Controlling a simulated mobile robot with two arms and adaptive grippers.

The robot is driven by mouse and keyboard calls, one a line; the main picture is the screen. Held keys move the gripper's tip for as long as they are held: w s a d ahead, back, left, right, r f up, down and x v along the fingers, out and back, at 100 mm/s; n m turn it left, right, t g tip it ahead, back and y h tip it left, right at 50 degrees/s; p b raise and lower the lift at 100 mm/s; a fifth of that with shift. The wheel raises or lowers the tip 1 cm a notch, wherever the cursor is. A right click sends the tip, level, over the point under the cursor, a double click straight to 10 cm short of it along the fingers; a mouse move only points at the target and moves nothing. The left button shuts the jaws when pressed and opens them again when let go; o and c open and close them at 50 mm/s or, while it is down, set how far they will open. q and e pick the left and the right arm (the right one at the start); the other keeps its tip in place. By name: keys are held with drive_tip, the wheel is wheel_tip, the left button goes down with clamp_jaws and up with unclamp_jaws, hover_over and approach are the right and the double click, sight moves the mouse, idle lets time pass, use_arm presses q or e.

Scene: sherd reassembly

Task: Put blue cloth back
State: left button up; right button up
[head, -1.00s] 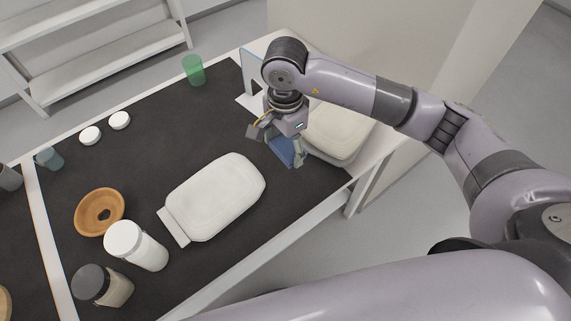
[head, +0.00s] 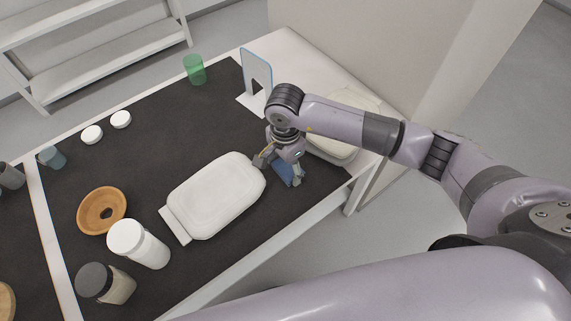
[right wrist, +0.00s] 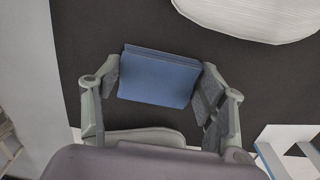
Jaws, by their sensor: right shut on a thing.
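The blue cloth (head: 286,171) is a small folded block between the fingers of my right gripper (head: 280,173), low over the dark mat beside the right end of a white sandbag-like cushion. In the right wrist view the blue cloth (right wrist: 158,77) lies between both finger pads of the right gripper (right wrist: 160,82), which is shut on it. Whether the cloth touches the mat is hard to tell. My left gripper is not in view.
The white cushion (head: 218,194) lies close to the left of the gripper. A second pale cushion (head: 340,135) lies behind the wrist. A white stand (head: 257,68) and green cup (head: 194,69) stand farther back.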

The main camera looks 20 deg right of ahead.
sight(285, 168)
drive_tip(key=o, duration=0.5)
drive_tip(key=shift+f, duration=0.15)
drive_tip(key=o, duration=0.5)
drive_tip(key=shift+r, duration=0.2)
wheel_tip(285, 168, up, 12)
drive_tip(key=b, duration=0.1)
